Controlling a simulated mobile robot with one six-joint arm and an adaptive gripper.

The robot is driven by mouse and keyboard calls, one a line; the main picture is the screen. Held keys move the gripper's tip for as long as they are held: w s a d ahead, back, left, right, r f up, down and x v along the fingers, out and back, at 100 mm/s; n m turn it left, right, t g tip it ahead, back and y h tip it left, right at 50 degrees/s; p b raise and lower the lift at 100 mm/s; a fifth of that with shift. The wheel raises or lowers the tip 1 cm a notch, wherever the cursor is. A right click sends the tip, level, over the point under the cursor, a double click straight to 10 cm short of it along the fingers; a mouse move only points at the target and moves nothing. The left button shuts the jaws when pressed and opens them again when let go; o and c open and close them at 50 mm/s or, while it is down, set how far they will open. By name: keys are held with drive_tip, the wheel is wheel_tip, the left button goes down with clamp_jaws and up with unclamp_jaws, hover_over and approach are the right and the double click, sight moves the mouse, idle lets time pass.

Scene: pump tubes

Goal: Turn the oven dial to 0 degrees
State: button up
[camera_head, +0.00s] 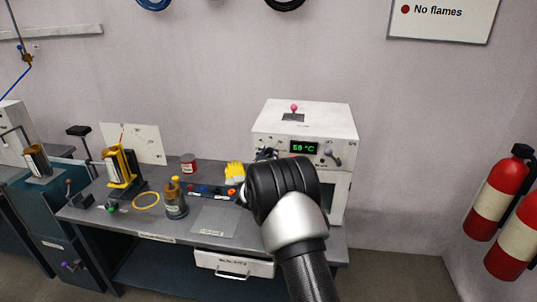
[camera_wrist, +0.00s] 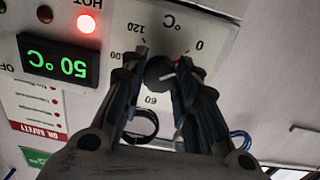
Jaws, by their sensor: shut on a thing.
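The oven (camera_head: 302,120) is a white box at the back right of the bench. Its green display (camera_head: 304,148) appears to read 50 °C; it shows upside down in the wrist view (camera_wrist: 58,60). The oven dial (camera_wrist: 160,74) is a round dark knob with a short white mark, surrounded by a printed scale with 0, 60, 100 and 120. My gripper (camera_wrist: 161,66) has one finger on each side of the dial and is shut on it. In the head view, my arm hides most of the gripper and the dial.
A red light (camera_wrist: 86,24) marked HOT glows beside the display. A yellow stand (camera_head: 121,170) and bottle (camera_head: 176,198) are left on the bench.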

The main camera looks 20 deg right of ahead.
drive_tip(key=shift+r+n, duration=0.1)
drive_tip(key=shift+n, duration=0.5)
drive_tip(key=o, duration=1.1)
drive_tip(key=shift+c, duration=0.2)
drive_tip(key=v, duration=1.2)
